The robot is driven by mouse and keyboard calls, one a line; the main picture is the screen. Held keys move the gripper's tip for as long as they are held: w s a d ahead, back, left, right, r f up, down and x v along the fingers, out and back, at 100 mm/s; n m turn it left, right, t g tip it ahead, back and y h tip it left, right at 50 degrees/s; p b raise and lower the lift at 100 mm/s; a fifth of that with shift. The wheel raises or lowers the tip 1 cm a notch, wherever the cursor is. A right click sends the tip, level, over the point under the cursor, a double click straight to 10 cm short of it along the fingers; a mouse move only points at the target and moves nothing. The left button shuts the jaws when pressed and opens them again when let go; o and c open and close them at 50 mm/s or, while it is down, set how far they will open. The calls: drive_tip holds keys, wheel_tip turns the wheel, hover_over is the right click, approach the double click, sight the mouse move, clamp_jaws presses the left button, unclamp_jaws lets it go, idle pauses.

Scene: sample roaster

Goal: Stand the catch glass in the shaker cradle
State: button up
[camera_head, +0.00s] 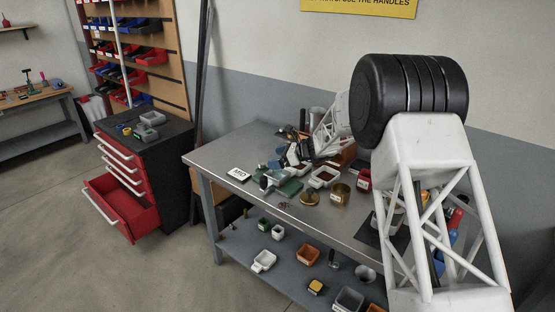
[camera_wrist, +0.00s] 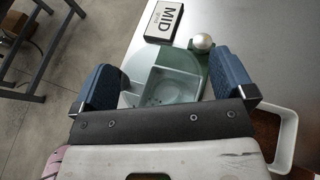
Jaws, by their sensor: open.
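My gripper (camera_wrist: 165,85) is open in the wrist view, its two blue fingers spread wide with nothing clearly held between them. Between and beyond the fingers is a pale green fixture with a square walled pocket (camera_wrist: 160,88), rounded at its left; it looks like the shaker cradle, but I cannot be sure. A white ball knob (camera_wrist: 203,42) stands at its far right on a darker green base (camera_wrist: 217,68). In the head view, my gripper (camera_head: 277,172) is low over the table beside a green base (camera_head: 290,188). I cannot surely identify the catch glass in either view.
A MID sign (camera_head: 239,174) lies near the table's left edge, also in the wrist view (camera_wrist: 162,22). A white-rimmed tray (camera_head: 324,184) of brown contents, a brass tin (camera_head: 340,194) and a red container (camera_head: 364,180) stand to the right. The table's left end is clear.

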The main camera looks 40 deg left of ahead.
drive_tip(key=v, duration=1.2)
drive_tip(key=shift+w, duration=0.1)
idle(0.7)
drive_tip(key=s+d+r+n+t+h, duration=0.15)
drive_tip(key=s+d+r, duration=0.4)
drive_tip(key=d, duration=0.75)
drive_tip(key=s+d+r+n+t+h, duration=0.15)
drive_tip(key=s+d+r+n, duration=0.35)
drive_tip(key=d, duration=0.8)
drive_tip(key=s+d+r+t+h, duration=0.1)
drive_tip(key=s+d+r+h, duration=0.2)
drive_tip(key=d+r, duration=0.7)
drive_tip(key=s+d+f+n+t+h, duration=0.1)
drive_tip(key=s+d+f+n+h, duration=0.2)
drive_tip(key=s+d, duration=1.3)
drive_tip(key=s+d+f+n+t+h, duration=0.2)
drive_tip(key=s+d+n+h, duration=0.1)
drive_tip(key=s+d, duration=1.2)
drive_tip(key=shift+s+d+f+n+t+h, duration=0.3)
drive_tip(key=shift+s+d+f+n+h, duration=0.1)
drive_tip(key=shift+d, duration=1.15)
